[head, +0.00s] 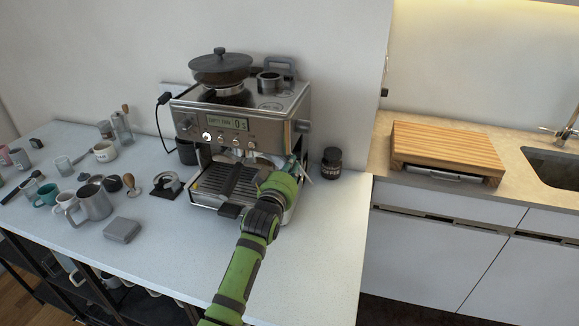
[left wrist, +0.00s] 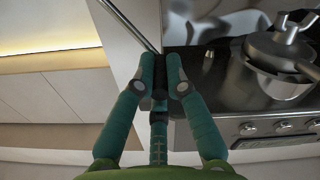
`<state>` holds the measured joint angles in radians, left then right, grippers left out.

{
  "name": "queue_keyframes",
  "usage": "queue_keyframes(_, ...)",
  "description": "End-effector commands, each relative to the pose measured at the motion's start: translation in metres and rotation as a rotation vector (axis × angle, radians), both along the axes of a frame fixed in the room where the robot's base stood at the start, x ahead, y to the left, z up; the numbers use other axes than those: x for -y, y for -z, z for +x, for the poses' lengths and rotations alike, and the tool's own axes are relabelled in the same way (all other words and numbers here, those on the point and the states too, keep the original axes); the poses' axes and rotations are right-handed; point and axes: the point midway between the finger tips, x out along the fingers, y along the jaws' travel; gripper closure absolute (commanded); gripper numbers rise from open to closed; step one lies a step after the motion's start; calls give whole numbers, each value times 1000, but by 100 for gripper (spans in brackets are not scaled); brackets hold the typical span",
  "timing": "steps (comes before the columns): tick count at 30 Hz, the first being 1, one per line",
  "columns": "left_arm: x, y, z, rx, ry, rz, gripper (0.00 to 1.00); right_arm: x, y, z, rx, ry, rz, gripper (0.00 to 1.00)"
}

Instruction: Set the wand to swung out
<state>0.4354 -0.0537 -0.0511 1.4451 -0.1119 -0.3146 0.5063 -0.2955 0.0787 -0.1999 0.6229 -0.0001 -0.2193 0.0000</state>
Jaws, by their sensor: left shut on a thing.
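The espresso machine (head: 240,125) stands on the white counter, and its underside and front show in the left wrist view (left wrist: 275,110). The wand is a thin metal rod at the machine's right front; its thin end (head: 305,170) shows beside my gripper in the head view. In the left wrist view the rod (left wrist: 128,25) slants from the upper left to my fingertips. My left gripper (head: 290,167) is at the machine's right front corner, with its teal fingers (left wrist: 160,72) closed around the wand's dark part. The fingers hide much of the wand. My right gripper is not in view.
A dark jar (head: 332,163) stands close to the right of my gripper. A metal pitcher (head: 95,202), a tamper (head: 131,185), a grey box (head: 122,230) and several cups are on the left. The front right counter is clear.

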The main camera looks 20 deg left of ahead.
Motion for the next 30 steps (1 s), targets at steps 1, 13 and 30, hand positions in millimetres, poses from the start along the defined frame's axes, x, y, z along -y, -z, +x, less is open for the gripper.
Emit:
queue_keyframes(1,0,-3,0,6,-1,-5,100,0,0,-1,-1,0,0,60)
queue_keyframes(13,0,-4,0,7,0,-6,70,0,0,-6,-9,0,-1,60)
queue_keyframes(30,-2,-1,0,7,-2,35,62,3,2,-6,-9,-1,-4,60)
